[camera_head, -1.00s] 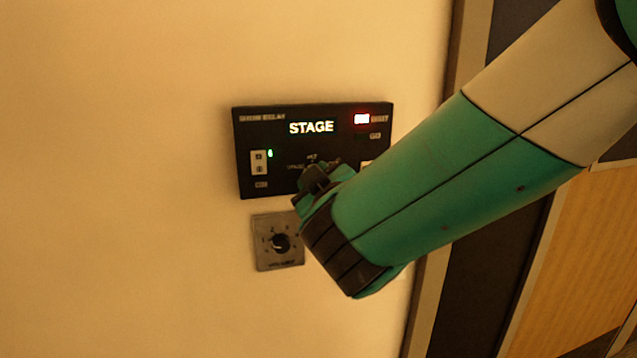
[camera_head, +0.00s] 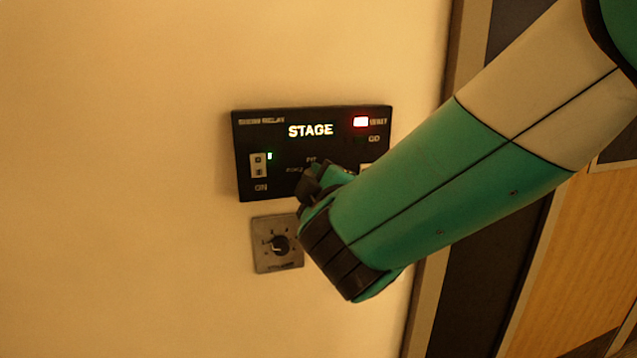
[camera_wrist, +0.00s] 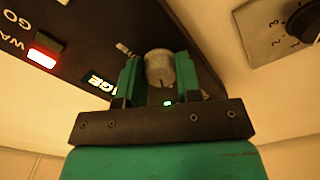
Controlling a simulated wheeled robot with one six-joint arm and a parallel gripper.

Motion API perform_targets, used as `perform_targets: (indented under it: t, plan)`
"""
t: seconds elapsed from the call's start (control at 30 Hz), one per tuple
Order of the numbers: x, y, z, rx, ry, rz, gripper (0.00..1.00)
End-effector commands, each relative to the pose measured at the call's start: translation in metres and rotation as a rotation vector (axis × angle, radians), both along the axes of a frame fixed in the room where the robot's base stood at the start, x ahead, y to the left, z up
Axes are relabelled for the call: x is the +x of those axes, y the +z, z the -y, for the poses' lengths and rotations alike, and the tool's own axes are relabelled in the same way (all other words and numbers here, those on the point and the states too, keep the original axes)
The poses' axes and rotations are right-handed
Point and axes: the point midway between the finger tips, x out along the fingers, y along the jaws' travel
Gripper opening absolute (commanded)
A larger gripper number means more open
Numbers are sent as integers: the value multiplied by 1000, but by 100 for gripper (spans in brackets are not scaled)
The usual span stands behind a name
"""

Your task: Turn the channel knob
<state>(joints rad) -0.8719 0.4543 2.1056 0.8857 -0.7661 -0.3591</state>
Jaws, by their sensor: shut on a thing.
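The channel knob (camera_wrist: 160,70) is a grey round knob on the black relay panel (camera_head: 255,130). In the wrist view it sits between the two green fingers of my gripper (camera_wrist: 158,78), which are shut on it. In the head view my gripper (camera_head: 315,185) is at the lower middle of the panel, and my wrist hides the knob. The panel display reads STAGE. A red light (camera_head: 361,122) is lit beside the WAIT label, and the GO lamp below it is dark.
A rocker switch (camera_head: 258,165) with a small green light sits at the panel's left. A grey plate with a black volume dial (camera_head: 279,245) is on the wall just below the panel, close to my wrist. The wall to the left is bare.

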Motion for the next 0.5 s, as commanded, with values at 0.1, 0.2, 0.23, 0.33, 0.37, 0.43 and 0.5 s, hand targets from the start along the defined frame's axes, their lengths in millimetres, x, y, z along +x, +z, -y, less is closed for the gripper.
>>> perform_targets:
  t: [0.1,0.2,0.23,0.33,0.37,0.43,0.5]
  plan:
    - [0,-1,0,-3,0,0,9]
    - [0,-1,0,-2,0,0,37]
    - [0,-1,0,-2,0,0,44]
    - [0,-1,0,-1,0,-1,58]
    - [0,0,0,-1,0,-1,58]
    - [0,0,0,-1,0,-1,58]
    - [0,0,0,0,0,0,58]
